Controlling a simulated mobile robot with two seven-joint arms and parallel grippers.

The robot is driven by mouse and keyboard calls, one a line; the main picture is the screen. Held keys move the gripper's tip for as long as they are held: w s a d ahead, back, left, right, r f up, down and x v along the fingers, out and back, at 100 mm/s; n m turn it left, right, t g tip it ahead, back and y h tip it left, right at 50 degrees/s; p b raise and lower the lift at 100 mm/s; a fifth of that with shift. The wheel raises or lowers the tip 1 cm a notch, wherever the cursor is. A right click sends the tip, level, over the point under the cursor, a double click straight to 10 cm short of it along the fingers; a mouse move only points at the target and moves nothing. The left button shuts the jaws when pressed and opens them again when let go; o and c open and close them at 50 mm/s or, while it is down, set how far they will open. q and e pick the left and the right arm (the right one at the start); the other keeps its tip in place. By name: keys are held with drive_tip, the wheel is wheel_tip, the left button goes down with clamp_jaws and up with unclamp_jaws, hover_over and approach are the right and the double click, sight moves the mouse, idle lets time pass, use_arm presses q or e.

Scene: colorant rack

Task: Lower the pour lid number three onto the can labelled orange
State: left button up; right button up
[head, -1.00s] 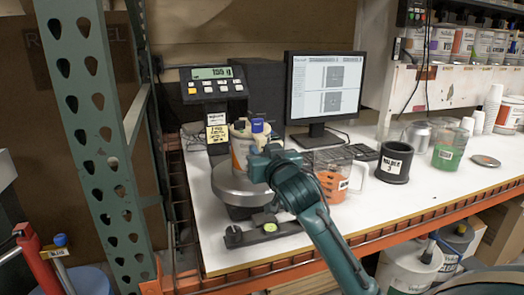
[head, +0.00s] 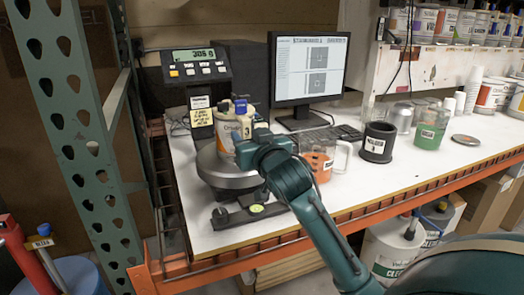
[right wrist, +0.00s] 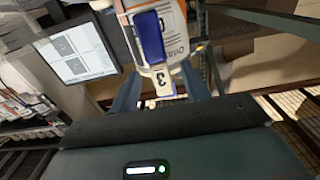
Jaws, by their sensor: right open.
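The can labelled orange (head: 226,132) stands upright on the round scale plate (head: 215,174) in the head view. The pour lid number three, with its blue part (head: 241,106) and a "3" tag, sits at the can's top. In the right wrist view the lid's "3" tag (right wrist: 162,84) and blue part (right wrist: 149,38) stand in front of the can's orange label (right wrist: 180,52). My right gripper (head: 254,138) is close beside the lid. Its fingers are apart, one on each side of the tag (right wrist: 160,92). The lid's seating on the rim is partly hidden. My left gripper is out of view.
The scale display (head: 194,55) stands behind the can. To the right are a clear jug with orange contents (head: 320,170), a black cup (head: 376,146), a green-filled container (head: 430,128) and a monitor (head: 306,62).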

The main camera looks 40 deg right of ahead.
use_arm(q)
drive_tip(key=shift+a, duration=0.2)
use_arm(e)
drive_tip(key=v, duration=1)
drive_tip(key=shift+s, duration=0.35)
